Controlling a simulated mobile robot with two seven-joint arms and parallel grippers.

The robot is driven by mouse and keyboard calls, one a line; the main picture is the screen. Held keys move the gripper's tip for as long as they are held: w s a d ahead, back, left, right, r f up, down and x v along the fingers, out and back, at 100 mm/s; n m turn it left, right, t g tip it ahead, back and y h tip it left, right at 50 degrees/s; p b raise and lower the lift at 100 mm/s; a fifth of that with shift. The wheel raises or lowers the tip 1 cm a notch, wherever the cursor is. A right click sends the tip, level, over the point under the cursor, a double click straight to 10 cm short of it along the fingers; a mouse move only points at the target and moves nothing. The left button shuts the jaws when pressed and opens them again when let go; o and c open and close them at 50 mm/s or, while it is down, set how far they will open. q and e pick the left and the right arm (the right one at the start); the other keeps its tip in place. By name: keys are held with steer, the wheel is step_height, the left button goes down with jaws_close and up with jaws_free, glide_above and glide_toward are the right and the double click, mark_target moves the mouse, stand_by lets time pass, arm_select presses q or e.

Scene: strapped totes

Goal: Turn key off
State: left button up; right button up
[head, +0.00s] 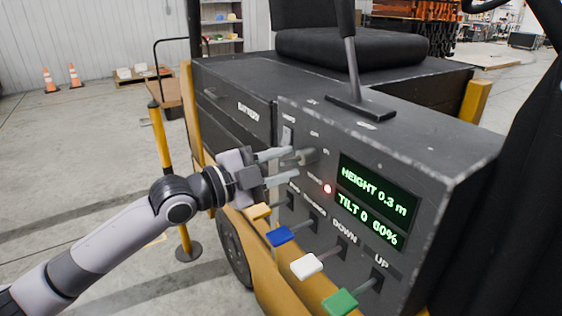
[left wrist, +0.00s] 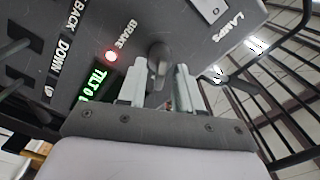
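The grey key (head: 305,156) sits in the upper left of the dark control panel (head: 420,205), below the labels LAMPS, ON and another too small to read. In the left wrist view the key (left wrist: 158,58) stands out from the panel between my fingertips. My left gripper (head: 286,166) is at the key, its fingers apart, one above and one below it in the head view. In the left wrist view the fingers of my left gripper (left wrist: 160,82) are on either side of the key, with gaps visible; contact is not clear. My right gripper is not in view.
A lit red brake light (head: 327,188) and a green display (head: 374,200) reading HEIGHT 0.3 m are right of the key. Levers with yellow, blue (head: 283,235), white and green (head: 340,302) ends jut out below. A lamps switch (head: 287,136) is close above my fingers.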

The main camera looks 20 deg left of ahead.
arm_select(q)
jaws_close()
steer(key=shift+n, duration=0.3)
steer(key=shift+n+p, duration=0.85)
steer(key=shift+n, duration=0.15)
steer(key=n+p, duration=0.2)
steer(key=n, duration=0.1)
steer(key=n+p, duration=0.1)
steer(key=n, duration=0.2)
steer(key=shift+n, duration=0.4)
steer(key=shift+n+p, duration=0.6)
steer(key=shift+n, duration=0.6)
steer(key=shift+d+f, duration=0.1)
